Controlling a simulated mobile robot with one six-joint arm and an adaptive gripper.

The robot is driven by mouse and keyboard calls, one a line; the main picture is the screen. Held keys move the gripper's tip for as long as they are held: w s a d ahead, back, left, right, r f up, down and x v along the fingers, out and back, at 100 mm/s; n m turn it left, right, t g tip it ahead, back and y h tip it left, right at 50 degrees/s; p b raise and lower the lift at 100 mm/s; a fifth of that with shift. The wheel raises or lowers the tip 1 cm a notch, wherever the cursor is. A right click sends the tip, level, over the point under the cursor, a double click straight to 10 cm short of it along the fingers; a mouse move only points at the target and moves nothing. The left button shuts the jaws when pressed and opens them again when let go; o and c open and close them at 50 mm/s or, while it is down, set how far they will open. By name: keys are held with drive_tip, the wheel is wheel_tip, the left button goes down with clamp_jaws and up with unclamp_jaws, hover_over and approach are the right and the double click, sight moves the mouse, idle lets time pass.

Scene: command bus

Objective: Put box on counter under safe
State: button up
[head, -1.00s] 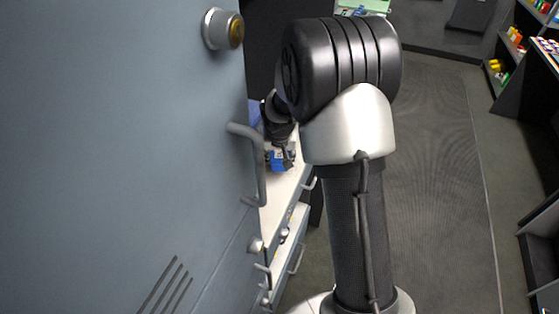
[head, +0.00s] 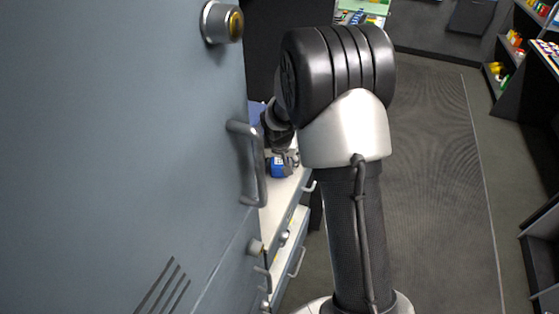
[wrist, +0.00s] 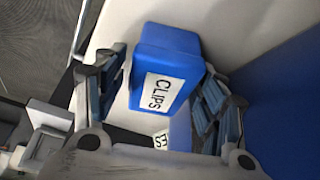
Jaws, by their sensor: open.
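A blue box (wrist: 168,70) labelled CLIPS sits over the white counter in the wrist view. My gripper (wrist: 163,88) is open, with one finger on each side of the box. Whether the fingers touch it is unclear. In the head view, my gripper (head: 286,158) is partly hidden behind my arm, and the blue box (head: 277,168) shows small beside it. The white counter (head: 280,200) lies below, partly hidden by the large grey-blue door. I cannot tell which thing is the safe.
A large grey-blue door (head: 110,130) with a handle (head: 252,165) and a round knob (head: 222,22) fills the left. Drawers with handles sit under the counter. A blue surface (wrist: 285,105) stands right of the box in the wrist view. Dark floor (head: 430,180) is open at right.

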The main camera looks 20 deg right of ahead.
drive_tip(key=shift+r, duration=0.1)
drive_tip(key=p+v, duration=0.4)
drive_tip(key=v, duration=0.8)
